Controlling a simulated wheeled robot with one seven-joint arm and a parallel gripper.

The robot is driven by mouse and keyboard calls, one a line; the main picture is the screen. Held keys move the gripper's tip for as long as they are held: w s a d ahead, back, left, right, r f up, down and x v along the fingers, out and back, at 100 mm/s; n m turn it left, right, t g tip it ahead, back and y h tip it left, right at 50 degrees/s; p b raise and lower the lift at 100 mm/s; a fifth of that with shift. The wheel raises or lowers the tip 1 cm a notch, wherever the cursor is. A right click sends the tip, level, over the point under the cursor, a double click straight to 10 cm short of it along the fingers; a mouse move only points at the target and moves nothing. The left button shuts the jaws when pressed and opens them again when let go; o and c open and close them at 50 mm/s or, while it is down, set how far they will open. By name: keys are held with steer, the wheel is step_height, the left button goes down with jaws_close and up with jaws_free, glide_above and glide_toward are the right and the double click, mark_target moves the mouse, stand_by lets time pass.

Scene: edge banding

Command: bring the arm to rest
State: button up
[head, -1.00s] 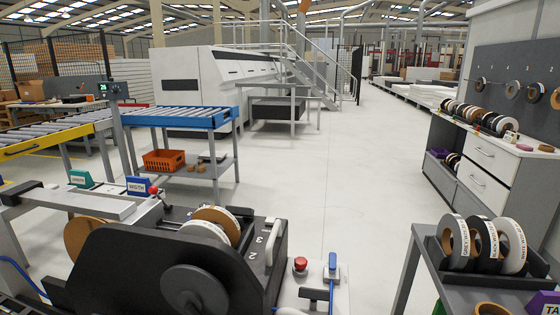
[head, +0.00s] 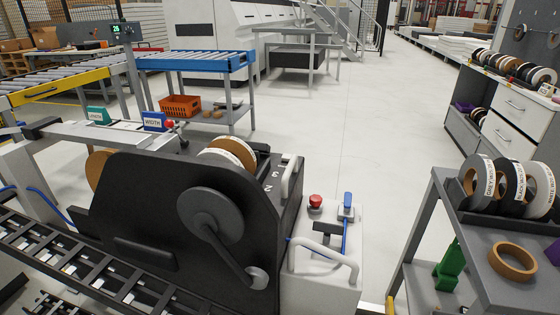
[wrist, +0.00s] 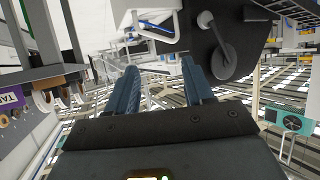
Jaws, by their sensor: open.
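My gripper (wrist: 160,88) shows in the wrist view with its two dark blue fingers spread apart. Nothing is between them. In the head view my gripper and arm are not visible. There the black machine (head: 150,215) with its crank stands in the front left, holding banding rolls (head: 228,152).
A grey cart (head: 470,275) at the right holds several rolls in a rack and a loose brown roll (head: 513,261). A red button (head: 315,202) stands beside the machine. A blue roller table (head: 195,62) is behind it. The pale floor (head: 340,130) between is clear.

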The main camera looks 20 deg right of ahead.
steer(key=s+a+r+t, duration=0.1)
steer(key=s+r, duration=0.2)
steer(key=r, duration=0.3)
steer(key=shift+s+r+n+y+b, duration=0.3)
steer(key=shift+s+b, duration=0.05)
